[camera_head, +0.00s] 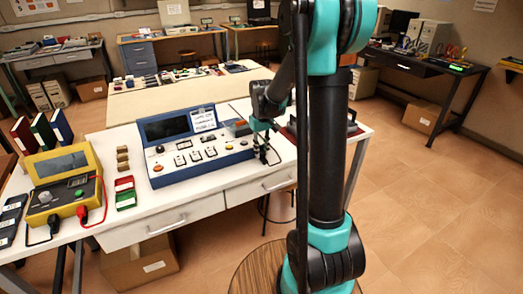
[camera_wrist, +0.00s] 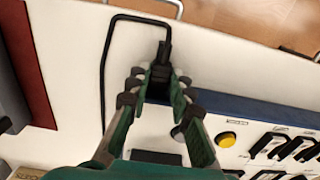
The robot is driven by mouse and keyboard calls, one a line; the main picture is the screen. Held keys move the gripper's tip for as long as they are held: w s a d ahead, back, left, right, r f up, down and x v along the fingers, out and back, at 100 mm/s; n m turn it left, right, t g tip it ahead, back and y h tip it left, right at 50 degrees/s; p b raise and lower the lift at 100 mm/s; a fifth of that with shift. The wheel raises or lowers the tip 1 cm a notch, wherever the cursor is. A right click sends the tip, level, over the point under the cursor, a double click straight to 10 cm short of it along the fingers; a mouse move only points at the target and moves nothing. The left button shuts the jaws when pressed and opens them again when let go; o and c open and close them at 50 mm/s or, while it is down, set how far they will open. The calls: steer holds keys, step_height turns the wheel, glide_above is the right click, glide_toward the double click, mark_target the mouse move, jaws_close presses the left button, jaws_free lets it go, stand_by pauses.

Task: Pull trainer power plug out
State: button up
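The trainer (camera_head: 195,145) is a blue-edged console with a dark screen, a white label card and several knobs and modules, on the white table. The black power plug (camera_wrist: 160,72) is by the trainer's right end, its black cable (camera_wrist: 104,60) looping out and back along the tabletop. My gripper (camera_head: 262,141) is down beside that end of the trainer. In the wrist view, the fingers of my gripper (camera_wrist: 161,82) lie along both sides of the plug and appear closed on it. The plug's front end is hidden between the fingers, so its fit in the socket cannot be seen.
A yellow meter (camera_head: 62,180) with red and black leads stands left of the trainer. Red and green blocks (camera_head: 124,192) lie between them. A dark red-based device (camera_head: 340,127) stands to the right of my gripper. The table's front edge is close by.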

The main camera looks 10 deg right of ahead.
jaws_close()
steer(key=shift+s+d, duration=0.2)
steer(key=shift+s, duration=0.4)
steer(key=shift+s+d, duration=0.2)
steer(key=shift+s, duration=0.35)
steer(key=o, duration=0.6)
jaws_free()
steer(key=shift+r, duration=0.15)
step_height(320, 180, up, 12)
steer(key=shift+f, duration=0.1)
steer(key=s+d+f+m+t, duration=0.1)
steer(key=s+f, duration=0.3)
steer(key=s, duration=0.3)
steer(key=s+d+f+m+t, duration=0.1)
steer(key=s+f, duration=0.4)
steer(key=s, duration=0.2)
steer(key=s+d+f+m+t, duration=0.1)
steer(key=s+f+t, duration=0.1)
steer(key=s+f, duration=0.3)
steer(key=shift+s+d+f+m, duration=0.15)
steer(key=shift+s+d, duration=0.05)
steer(key=shift+s, duration=0.3)
steer(key=shift+s+d+f+m, duration=0.1)
steer(key=shift+s+d+m, duration=0.05)
steer(key=shift+s, duration=0.3)
